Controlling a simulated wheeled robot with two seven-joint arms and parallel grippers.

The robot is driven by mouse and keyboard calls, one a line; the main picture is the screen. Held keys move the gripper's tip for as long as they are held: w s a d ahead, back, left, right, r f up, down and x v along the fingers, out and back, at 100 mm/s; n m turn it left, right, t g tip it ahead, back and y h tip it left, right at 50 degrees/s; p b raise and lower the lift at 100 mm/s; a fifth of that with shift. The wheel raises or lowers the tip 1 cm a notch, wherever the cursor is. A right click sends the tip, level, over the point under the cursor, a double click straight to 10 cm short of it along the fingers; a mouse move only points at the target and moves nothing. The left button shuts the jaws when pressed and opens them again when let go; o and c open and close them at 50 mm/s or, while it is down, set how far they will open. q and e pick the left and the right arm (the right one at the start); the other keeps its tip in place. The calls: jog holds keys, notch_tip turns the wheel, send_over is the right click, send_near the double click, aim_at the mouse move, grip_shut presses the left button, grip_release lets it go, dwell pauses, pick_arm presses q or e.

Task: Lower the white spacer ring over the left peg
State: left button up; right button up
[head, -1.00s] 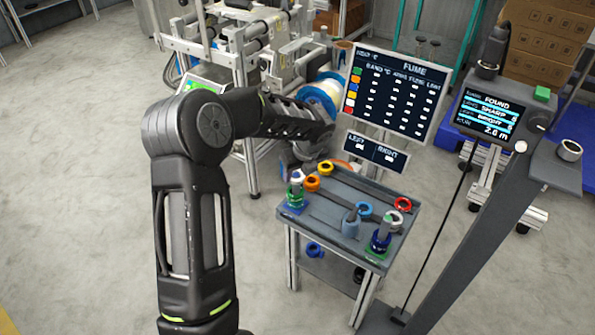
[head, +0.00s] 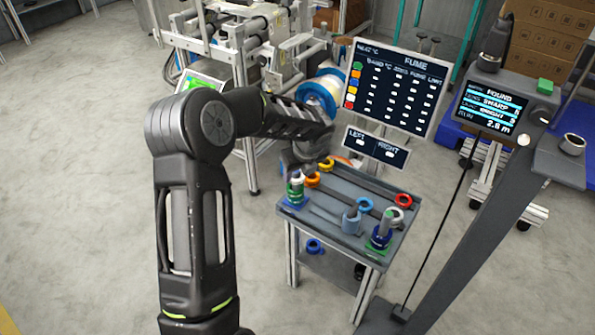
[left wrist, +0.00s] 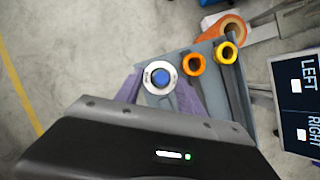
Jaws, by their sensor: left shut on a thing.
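The white spacer ring (left wrist: 149,84) shows in the left wrist view with a blue round top, that of the left peg (left wrist: 161,77), in its hole. In the head view the left peg (head: 296,187) stands upright at the tray's left corner, with green and white bands on it and a blue base. How far down the ring sits is unclear. My left gripper (head: 301,164) is shut on the white ring above this peg; its fingers are small and blurred in the head view. My right gripper is not in view.
The grey tray table (head: 325,217) also holds an orange ring (head: 312,180), a yellow ring (head: 326,164), a blue ring (head: 364,204), a red ring (head: 403,200) and the right peg (head: 385,228). A LEFT/RIGHT sign (head: 376,148) stands close behind the tray.

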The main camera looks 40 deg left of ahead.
pick_arm(q)
jog(key=shift+f, duration=0.35)
dwell(0.3)
jog(key=shift+f, duration=0.3)
jog(key=o, duration=1.4)
jog(key=shift+r, duration=0.1)
jog(key=v, duration=0.7)
jog(key=shift+s+d+r+p, duration=0.15)
jog(key=shift+r+p, duration=0.1)
jog(key=shift+p, duration=0.15)
